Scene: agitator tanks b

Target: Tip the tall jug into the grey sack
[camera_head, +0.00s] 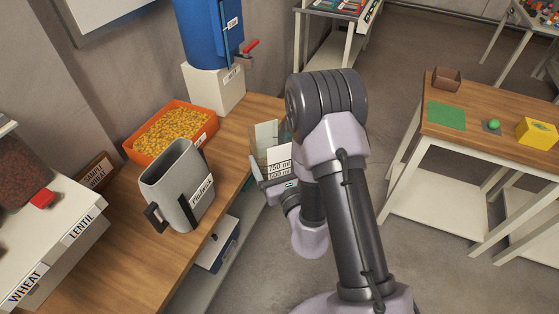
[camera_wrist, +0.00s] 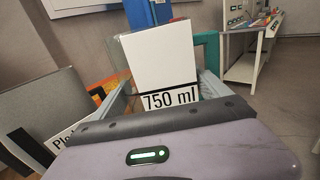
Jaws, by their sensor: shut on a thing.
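In the wrist view the jug (camera_wrist: 160,58) shows a white face and a 750 ml label between the fingers. My gripper (camera_head: 274,180) is shut on the jug. The grey sack (camera_head: 172,187) stands open-topped on the bench to the left of my gripper, with black handles and a white label. It also shows at the left of the wrist view (camera_wrist: 50,100).
An orange tray (camera_head: 205,138) of yellow pieces is behind the sack. A blue tank (camera_head: 205,35) with a red-handled tap stands on a white block (camera_head: 225,88). Lentil and wheat bins (camera_head: 60,245) are at left. Another wooden table (camera_head: 490,130) is at right, with open floor between.

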